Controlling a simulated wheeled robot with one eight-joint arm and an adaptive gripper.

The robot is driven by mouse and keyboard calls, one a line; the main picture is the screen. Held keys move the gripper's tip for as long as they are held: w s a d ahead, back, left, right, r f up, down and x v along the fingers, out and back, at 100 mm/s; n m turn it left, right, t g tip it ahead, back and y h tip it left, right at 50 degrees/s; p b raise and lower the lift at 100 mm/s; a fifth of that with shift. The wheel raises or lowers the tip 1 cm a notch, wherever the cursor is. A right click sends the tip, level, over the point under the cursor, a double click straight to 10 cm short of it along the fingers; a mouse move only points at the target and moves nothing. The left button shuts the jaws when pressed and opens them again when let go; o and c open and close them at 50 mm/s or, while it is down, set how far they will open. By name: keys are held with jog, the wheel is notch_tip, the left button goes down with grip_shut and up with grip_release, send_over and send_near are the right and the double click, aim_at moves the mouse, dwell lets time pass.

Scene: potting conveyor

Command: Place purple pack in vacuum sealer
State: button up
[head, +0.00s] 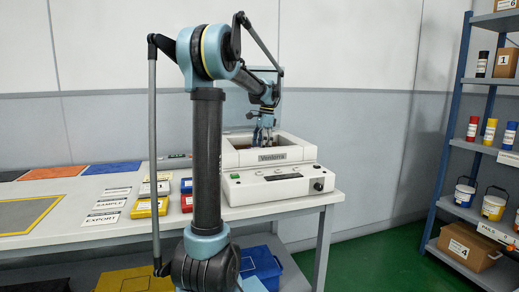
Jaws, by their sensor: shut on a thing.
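The vacuum sealer (268,187) is a white box with a front control panel and an open chamber on top, standing at the right end of the table. My gripper (263,141) points down into the open chamber, its fingers close together behind the front wall. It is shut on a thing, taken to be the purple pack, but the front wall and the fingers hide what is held. No purple pack shows clearly anywhere in view. I cannot tell whether the held thing touches the chamber floor.
The white table (80,190) carries orange (53,172) and blue (112,167) mats, label cards and small yellow (149,207), blue and red boxes left of the sealer. Blue (262,268) and yellow bins stand below. A shelf rack (447,125) with pails stands right, across green floor.

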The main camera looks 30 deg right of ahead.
jog(key=o, duration=1)
jog(key=shift+c, duration=0.2)
notch_tip(320, 180, up, 12)
jog(key=d, duration=0.1)
jog(key=shift+s+d, duration=0.2)
jog(key=shift+d, duration=0.15)
jog(key=shift+s, duration=0.1)
